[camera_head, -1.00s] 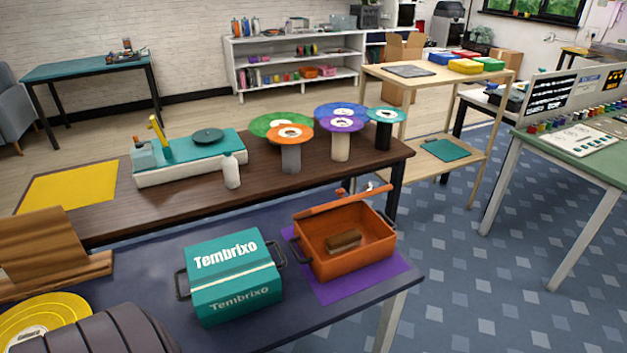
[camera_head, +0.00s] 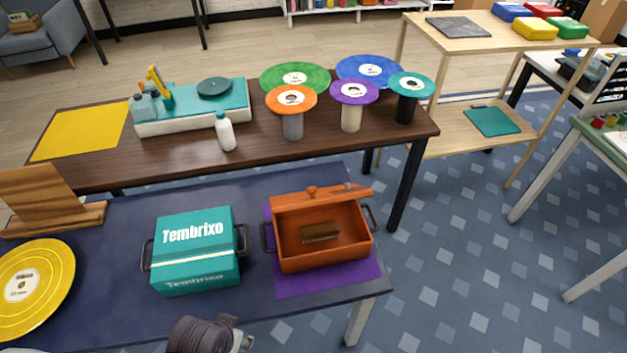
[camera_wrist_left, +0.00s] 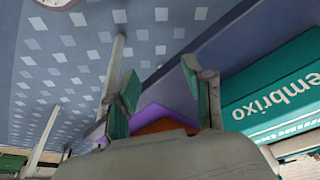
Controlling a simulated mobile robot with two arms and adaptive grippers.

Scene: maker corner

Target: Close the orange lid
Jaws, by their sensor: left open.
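The orange box (camera_head: 289,255) stands on a purple mat (camera_head: 330,282) at the right end of the dark blue table. Its orange lid (camera_head: 335,197) stands raised along the back edge, so the box is open. A brown block (camera_head: 320,232) lies inside. My left gripper (camera_wrist_left: 160,80) is open and empty in the left wrist view, with its fingers spread. Beyond its base, small parts of the purple mat and orange box show. In the head view, only part of my left arm shows at the bottom edge, in front of the boxes. My right gripper is out of view.
A closed teal box (camera_head: 196,250) marked Tembrixo stands just left of the orange box; it also shows in the left wrist view (camera_wrist_left: 270,90). A yellow disc (camera_head: 50,290) and wooden stand (camera_head: 45,200) are farther left. A brown table (camera_head: 190,165) stands behind.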

